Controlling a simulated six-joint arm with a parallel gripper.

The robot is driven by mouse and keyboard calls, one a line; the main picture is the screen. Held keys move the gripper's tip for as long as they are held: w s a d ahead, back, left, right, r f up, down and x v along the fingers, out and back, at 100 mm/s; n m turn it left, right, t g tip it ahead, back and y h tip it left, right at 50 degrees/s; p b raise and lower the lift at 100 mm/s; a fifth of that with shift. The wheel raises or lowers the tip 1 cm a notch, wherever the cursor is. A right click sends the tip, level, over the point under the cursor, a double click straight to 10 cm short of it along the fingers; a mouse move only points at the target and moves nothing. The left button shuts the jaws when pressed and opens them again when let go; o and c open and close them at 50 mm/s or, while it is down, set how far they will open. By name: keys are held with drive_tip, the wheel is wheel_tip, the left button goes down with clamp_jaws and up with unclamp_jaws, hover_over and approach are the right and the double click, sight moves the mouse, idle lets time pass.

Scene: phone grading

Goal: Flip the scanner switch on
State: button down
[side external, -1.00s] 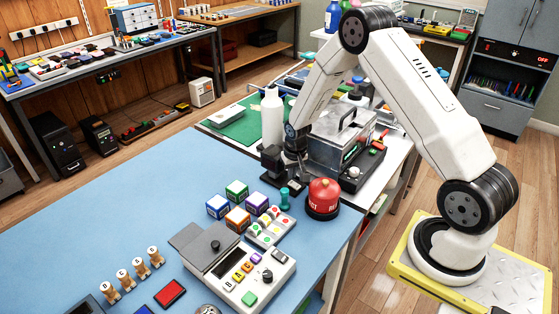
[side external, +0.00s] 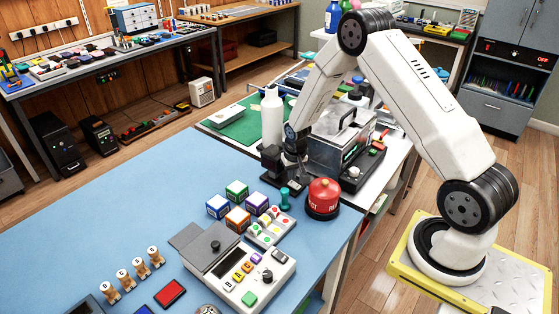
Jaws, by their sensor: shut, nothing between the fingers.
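My gripper (side external: 291,178) is shut and empty. It points down at the back right of the blue table, in front of a grey case with a handle (side external: 328,152). Small dark parts lie around the fingertips, and I cannot tell whether the fingers touch any of them. I cannot make out the scanner switch for sure, and the gripper may hide it. A light grey device with an open flap, coloured buttons and a black knob (side external: 258,285) stands at the front of the table. I cannot tell which device is the scanner.
A red domed button (side external: 323,194) stands close to the right of my gripper. Coloured cubes (side external: 237,218) and a button pad (side external: 269,231) lie in front. A white bottle (side external: 272,118) stands behind left. The left of the blue table (side external: 110,215) is clear.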

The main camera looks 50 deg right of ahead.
sight(292, 183)
idle(0.3)
wheel_tip(292, 183, up, 7)
idle(1.0)
idle(0.4)
drive_tip(key=s+a+r+n, duration=0.3)
drive_tip(key=s+a+r, duration=0.2)
drive_tip(key=s+a, duration=0.3)
drive_tip(key=s+a+r+n+t, duration=0.1)
drive_tip(key=s+a+r+n, duration=0.2)
drive_tip(key=s+a+r, duration=0.2)
drive_tip(key=s+a, duration=0.3)
drive_tip(key=shift+s+y, duration=0.3)
drive_tip(key=shift+y, duration=0.1)
drive_tip(key=shift+w+d, duration=0.1)
